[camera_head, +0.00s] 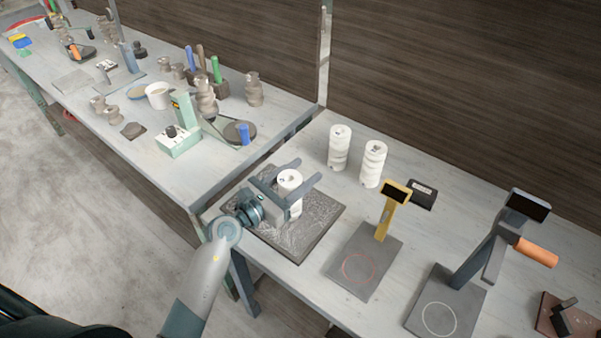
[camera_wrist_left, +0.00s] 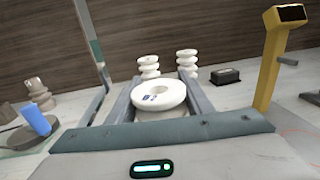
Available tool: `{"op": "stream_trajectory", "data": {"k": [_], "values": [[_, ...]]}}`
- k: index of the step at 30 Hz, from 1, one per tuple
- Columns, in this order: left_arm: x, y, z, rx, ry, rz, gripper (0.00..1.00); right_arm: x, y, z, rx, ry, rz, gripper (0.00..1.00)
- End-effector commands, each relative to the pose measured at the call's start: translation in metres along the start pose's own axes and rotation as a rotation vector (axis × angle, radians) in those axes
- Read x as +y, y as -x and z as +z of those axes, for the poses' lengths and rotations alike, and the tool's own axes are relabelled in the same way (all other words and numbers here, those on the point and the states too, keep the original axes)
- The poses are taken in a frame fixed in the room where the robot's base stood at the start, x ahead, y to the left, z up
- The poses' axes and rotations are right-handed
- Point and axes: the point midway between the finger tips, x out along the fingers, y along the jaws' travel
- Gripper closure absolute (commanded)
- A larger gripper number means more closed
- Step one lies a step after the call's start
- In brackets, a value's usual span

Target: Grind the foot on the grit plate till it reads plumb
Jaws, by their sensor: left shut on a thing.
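A white ribbed clay piece (camera_head: 290,181) stands over the dark grey grit plate (camera_head: 318,222). My left gripper (camera_head: 287,185) is shut on it, with one finger on each side. In the left wrist view the held piece (camera_wrist_left: 159,97) shows its round top with a hole and a small dark mark, between the two fingers. Its foot is hidden by the gripper, so I cannot tell whether it touches the plate. A yellow post gauge with a dark screen (camera_head: 396,193) stands right of the plate, on a grey base with a red ring (camera_head: 359,266). I cannot read its screen.
Two similar white pieces (camera_head: 340,148) (camera_head: 373,164) stand behind the plate. A small black box (camera_head: 421,195) lies behind the gauge. A dark stand with an orange handle (camera_head: 537,252) is at the right. The left table holds clay pieces and a green device (camera_head: 180,141).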

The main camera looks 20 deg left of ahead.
Motion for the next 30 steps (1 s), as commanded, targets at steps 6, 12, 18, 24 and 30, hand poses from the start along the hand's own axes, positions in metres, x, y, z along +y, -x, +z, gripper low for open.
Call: {"op": "stream_trajectory", "data": {"k": [6,12,18,24,30], "values": [[-0.010,-0.001,0.001,0.001,0.003,-0.002,1.00,0.000,0.005,0.000,0.000,0.000,0.000,0.69],[-0.021,-0.003,0.001,0.001,0.002,-0.003,1.00,0.001,0.010,-0.001,0.000,0.000,0.001,0.69],[-0.028,-0.004,0.002,0.000,0.002,-0.001,1.00,0.001,0.013,-0.001,0.000,0.000,0.001,0.69],[-0.029,-0.004,0.002,-0.001,0.001,0.000,1.00,0.001,0.013,-0.001,0.000,0.000,0.001,0.69],[-0.029,-0.004,0.002,-0.002,0.000,0.000,1.00,0.001,0.013,-0.001,0.000,0.000,0.001,0.69]]}}
